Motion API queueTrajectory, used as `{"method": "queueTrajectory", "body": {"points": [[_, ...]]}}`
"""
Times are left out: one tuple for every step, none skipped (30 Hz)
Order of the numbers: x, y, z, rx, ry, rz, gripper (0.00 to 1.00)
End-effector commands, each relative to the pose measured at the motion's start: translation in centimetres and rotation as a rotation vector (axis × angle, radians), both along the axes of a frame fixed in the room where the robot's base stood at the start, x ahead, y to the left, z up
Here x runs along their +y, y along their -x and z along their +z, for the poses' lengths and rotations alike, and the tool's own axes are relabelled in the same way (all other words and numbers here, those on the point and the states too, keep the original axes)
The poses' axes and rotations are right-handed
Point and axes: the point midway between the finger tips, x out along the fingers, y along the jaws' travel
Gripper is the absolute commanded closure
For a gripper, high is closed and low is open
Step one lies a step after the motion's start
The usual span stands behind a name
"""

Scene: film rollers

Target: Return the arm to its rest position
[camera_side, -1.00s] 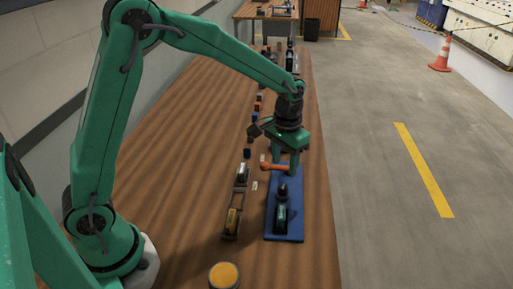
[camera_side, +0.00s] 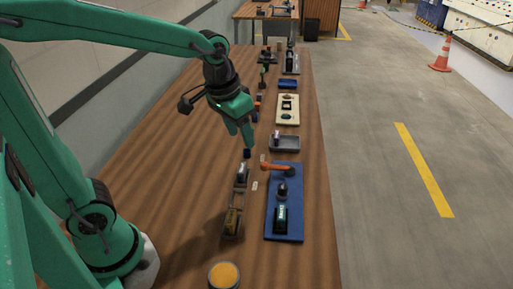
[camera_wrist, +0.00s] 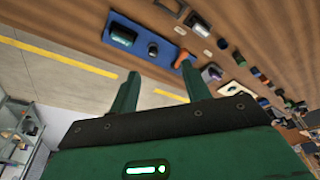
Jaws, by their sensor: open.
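My gripper (camera_side: 249,136) is raised above the table, with its fingers pointing down and nothing between them. In the wrist view its two fingers (camera_wrist: 158,88) stand apart and empty. The blue board (camera_side: 284,225) lies on the table to the right of and nearer than my gripper. It carries a dark green block (camera_side: 281,218), a dark round part (camera_side: 282,189) and an orange lever (camera_side: 277,167). The blue board also shows in the wrist view (camera_wrist: 165,47).
A grey tray (camera_side: 284,144), a cream board (camera_side: 288,118) and several small parts line the table behind the blue board. A yellow-topped round button (camera_side: 224,275) is at the front. The table's left side (camera_side: 170,180) is bare. An orange cone (camera_side: 441,55) stands on the floor.

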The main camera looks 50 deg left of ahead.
Motion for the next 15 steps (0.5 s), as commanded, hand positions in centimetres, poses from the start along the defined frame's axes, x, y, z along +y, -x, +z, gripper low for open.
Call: {"method": "queueTrajectory", "body": {"points": [[0.2, 0.9, 0.5, -0.020, 0.000, 0.001, 0.53], [0.3, 1.3, 0.7, -0.030, 0.000, 0.001, 0.53], [0.5, 2.0, 0.9, -0.042, -0.001, 0.002, 0.53], [0.6, 2.4, 1.1, -0.052, -0.001, 0.002, 0.53], [0.7, 2.9, 1.3, -0.062, -0.001, 0.002, 0.53], [0.8, 3.5, 1.5, -0.075, -0.001, 0.003, 0.53], [0.9, 4.0, 1.6, -0.083, -0.001, 0.003, 0.53], [0.9, 4.4, 1.7, -0.093, -0.002, 0.003, 0.53], [1.1, 5.1, 1.8, -0.106, -0.003, 0.002, 0.53], [1.1, 5.5, 1.9, -0.116, -0.004, 0.003, 0.53], [1.2, 6.0, 2.0, -0.125, -0.005, 0.003, 0.53], [1.3, 6.6, 2.0, -0.138, -0.006, 0.003, 0.53], [1.4, 7.0, 2.1, -0.147, -0.007, 0.003, 0.53], [1.5, 7.5, 2.1, -0.156, -0.006, 0.004, 0.53], [1.6, 8.0, 2.1, -0.169, -0.008, 0.004, 0.53]]}}
